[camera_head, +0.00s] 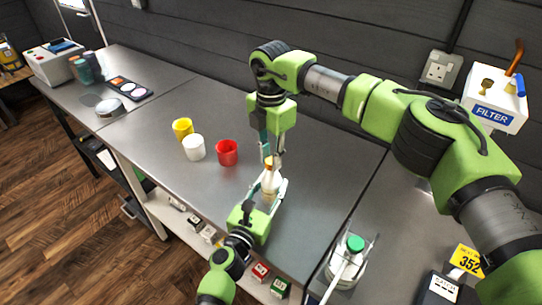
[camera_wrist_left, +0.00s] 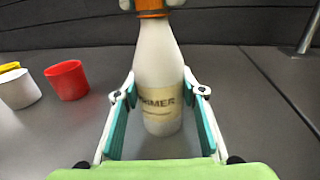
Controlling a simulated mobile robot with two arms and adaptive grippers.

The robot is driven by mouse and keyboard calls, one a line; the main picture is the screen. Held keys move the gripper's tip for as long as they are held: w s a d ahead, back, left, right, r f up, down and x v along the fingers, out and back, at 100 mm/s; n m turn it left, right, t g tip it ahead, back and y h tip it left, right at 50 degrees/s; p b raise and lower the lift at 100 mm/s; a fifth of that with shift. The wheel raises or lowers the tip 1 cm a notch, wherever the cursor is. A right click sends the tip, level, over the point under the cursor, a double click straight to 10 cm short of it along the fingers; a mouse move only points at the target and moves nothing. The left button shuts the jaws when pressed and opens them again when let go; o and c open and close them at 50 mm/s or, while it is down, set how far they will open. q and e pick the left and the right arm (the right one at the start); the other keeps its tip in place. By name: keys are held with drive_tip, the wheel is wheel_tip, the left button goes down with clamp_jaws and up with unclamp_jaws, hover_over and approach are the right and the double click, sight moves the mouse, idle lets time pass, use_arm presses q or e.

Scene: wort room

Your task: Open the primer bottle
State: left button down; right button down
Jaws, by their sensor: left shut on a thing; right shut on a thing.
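The white primer bottle (camera_head: 269,184) stands upright on the metal bench, and its PRIMER label shows in the left wrist view (camera_wrist_left: 158,85). My left gripper (camera_head: 270,190) reaches in from the front and is shut around the bottle's body, one finger on each side. The orange cap (camera_wrist_left: 152,8) is on top of the bottle's neck. My right gripper (camera_head: 271,155) points down from above and is shut on the cap, with its fingertips at either side. The top of the cap is cut off in the left wrist view.
Yellow (camera_head: 182,128), white (camera_head: 194,148) and red (camera_head: 227,152) cups stand left of the bottle. A FILTER box (camera_head: 493,108) is at the far right.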

drive_tip(key=n, duration=1.5)
drive_tip(key=shift+n, duration=0.4)
drive_tip(key=n, duration=0.9)
drive_tip(key=shift+r+n, duration=0.1)
drive_tip(key=shift+n, duration=0.3)
drive_tip(key=n, duration=0.7)
drive_tip(key=shift+n, duration=0.4)
drive_tip(key=n, duration=0.9)
drive_tip(key=shift+r, duration=0.15)
drive_tip(key=shift+r, duration=1)
